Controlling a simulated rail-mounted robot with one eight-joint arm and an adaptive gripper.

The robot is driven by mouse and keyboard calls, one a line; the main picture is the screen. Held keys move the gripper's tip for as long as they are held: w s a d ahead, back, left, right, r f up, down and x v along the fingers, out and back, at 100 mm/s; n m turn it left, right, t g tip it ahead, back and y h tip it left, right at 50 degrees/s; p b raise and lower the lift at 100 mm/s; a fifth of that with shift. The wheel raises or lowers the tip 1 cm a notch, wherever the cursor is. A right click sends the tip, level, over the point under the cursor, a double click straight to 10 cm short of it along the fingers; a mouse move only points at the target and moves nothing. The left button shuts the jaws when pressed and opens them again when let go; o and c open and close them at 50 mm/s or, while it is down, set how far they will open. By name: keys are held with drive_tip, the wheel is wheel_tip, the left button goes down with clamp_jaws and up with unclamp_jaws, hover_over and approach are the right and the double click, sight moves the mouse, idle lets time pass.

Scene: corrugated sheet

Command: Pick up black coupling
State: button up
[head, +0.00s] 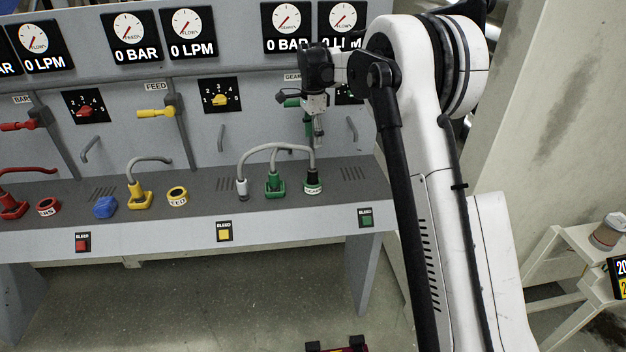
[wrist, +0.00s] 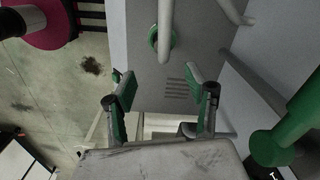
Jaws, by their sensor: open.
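The dark coupling (head: 313,184), with a green rim and a white label, stands on the console ledge at the right end of a grey hose; it appears to be the black coupling. My gripper (head: 318,136) points down above it, apart from it. In the wrist view, my gripper (wrist: 165,88) has its two green-padded fingers spread with nothing between them. A green-rimmed fitting (wrist: 152,38) with a grey hose shows beyond the fingertips, probably the same coupling, mostly hidden by the hose.
A green connector (head: 275,185) and a light grey coupling (head: 242,188) stand left of it, with grey hoses (head: 272,147) arching between. A green valve lever (wrist: 285,130) is close on the right in the wrist view. Yellow (head: 139,196) and red (head: 12,206) connectors stand farther left.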

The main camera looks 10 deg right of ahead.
sight(312, 169)
wheel_tip(312, 169, down, 9)
drive_tip(key=shift+r, duration=0.1)
drive_tip(key=shift+w+f+p, duration=0.15)
drive_tip(key=shift+f+p, duration=0.2)
drive_tip(key=shift+f, duration=0.95)
drive_tip(key=shift+w+f+p, duration=0.1)
drive_tip(key=shift+f+p, duration=0.25)
drive_tip(key=shift+f, duration=0.95)
clamp_jaws()
